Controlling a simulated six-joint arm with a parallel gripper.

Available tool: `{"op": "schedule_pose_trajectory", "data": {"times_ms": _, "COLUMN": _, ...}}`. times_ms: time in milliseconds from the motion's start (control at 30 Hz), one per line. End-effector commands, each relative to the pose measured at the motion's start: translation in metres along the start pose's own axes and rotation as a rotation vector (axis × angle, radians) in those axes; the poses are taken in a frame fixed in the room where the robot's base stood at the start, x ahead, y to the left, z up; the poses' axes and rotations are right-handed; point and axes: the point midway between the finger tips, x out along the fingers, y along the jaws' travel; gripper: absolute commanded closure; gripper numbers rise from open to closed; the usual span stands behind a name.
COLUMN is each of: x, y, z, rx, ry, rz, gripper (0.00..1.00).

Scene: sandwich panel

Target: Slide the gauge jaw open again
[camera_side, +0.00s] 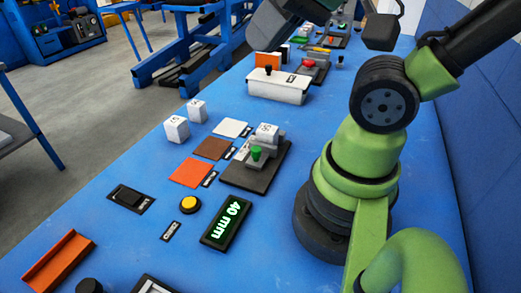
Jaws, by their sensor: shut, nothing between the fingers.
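The gauge (270,170) has a dark base plate beside my arm's foot. A green knob (256,153) stands on its grey jaw part. A white cube (267,132) sits at the gauge's far side; I cannot tell whether the jaw touches it. The green display (226,222) in front reads 40 mm. My gripper (266,38), a dark grey shape at the top edge and partly cut off, is up beyond the gauge, clear of the knob. It is shut and holds nothing.
Two white cubes (176,129) stand to the left. White, brown and orange (190,173) squares with labels lie beside the gauge. A yellow button (190,204), black switch (131,197) and orange tray (58,260) are nearer. A white box (278,88) stands beyond the gauge.

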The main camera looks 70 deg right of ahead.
Motion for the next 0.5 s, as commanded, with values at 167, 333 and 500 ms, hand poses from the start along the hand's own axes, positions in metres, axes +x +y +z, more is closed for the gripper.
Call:
{"op": "schedule_pose_trajectory", "data": {"times_ms": 167, "x": 0.000, "y": 0.000, "z": 0.000, "rx": 0.000, "ry": 0.000, "rz": 0.000, "gripper": 0.93}}
{"op": "schedule_pose_trajectory", "data": {"times_ms": 333, "x": 0.007, "y": 0.003, "z": -0.007, "rx": 0.022, "ry": -0.039, "rz": 0.034, "gripper": 0.65}}
{"op": "schedule_pose_trajectory", "data": {"times_ms": 500, "x": 0.032, "y": 0.017, "z": -0.029, "rx": 0.102, "ry": -0.174, "rz": 0.141, "gripper": 0.65}}
